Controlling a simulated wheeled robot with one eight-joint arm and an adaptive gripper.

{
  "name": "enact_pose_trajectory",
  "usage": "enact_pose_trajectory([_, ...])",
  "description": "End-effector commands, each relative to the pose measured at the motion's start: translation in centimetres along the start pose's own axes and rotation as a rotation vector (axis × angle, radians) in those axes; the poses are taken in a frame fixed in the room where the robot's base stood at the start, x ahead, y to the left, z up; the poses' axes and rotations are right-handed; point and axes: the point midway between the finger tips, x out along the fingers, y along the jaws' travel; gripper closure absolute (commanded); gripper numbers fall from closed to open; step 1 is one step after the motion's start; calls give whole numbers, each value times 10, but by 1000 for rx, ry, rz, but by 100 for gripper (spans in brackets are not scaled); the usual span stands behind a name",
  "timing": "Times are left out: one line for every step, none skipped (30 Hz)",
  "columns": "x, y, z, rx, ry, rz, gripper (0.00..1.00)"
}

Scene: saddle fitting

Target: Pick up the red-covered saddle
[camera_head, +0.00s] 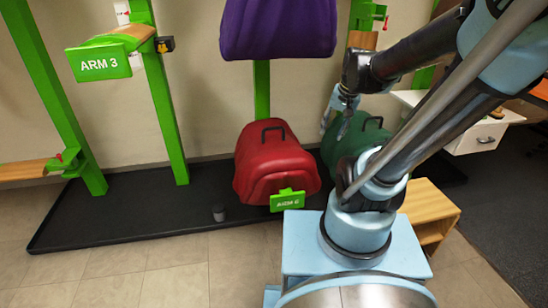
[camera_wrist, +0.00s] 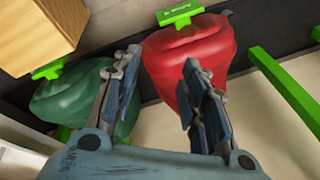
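The red-covered saddle (camera_head: 268,170) sits low on a rack arm in the head view, with a black handle (camera_head: 272,132) on top and a green "ARM 6" plate (camera_head: 288,200) at its front. It also shows in the wrist view (camera_wrist: 190,55), beyond my fingers. My gripper (camera_wrist: 162,60) is open, its two fingers apart with nothing held between them. In the head view my gripper (camera_head: 343,120) is right of the red saddle, in front of the green-covered saddle, and appears apart from the red one.
A green-covered saddle (camera_head: 372,137) stands right of the red one. A purple-covered saddle (camera_head: 278,25) hangs above. A wooden box (camera_head: 430,208) is at right. Green posts (camera_head: 165,120) and an empty "ARM 3" arm (camera_head: 98,63) are at left. A grey cup-like object (camera_head: 218,213) lies on the black base.

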Motion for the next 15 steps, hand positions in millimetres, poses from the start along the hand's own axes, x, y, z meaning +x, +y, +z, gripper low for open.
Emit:
enact_pose_trajectory([2, -9, -13, 29, 2, -16, 60])
enact_pose_trajectory([3, -14, -20, 47, 3, -25, 60])
enact_pose_trajectory([5, -20, -29, 73, 3, -38, 60])
enact_pose_trajectory([7, -25, -36, 93, 3, -47, 60])
enact_pose_trajectory([9, -30, -42, 111, 4, -56, 60])
enact_pose_trajectory([12, -36, -51, 137, 3, -69, 60])
enact_pose_trajectory([14, -41, -58, 157, 3, -79, 60])
enact_pose_trajectory([16, -46, -65, 176, 4, -89, 60])
enact_pose_trajectory([20, -52, -74, 202, 3, -101, 60])
enact_pose_trajectory([22, -57, -80, 222, 1, -111, 60])
enact_pose_trajectory([25, -62, -86, 241, 0, -120, 60])
enact_pose_trajectory([30, -68, -95, 267, -2, -133, 60])
enact_pose_trajectory([33, -73, -101, 286, -4, -143, 60])
enact_pose_trajectory([36, -78, -108, 305, -5, -152, 60])
enact_pose_trajectory([41, -84, -116, 332, -7, -164, 60])
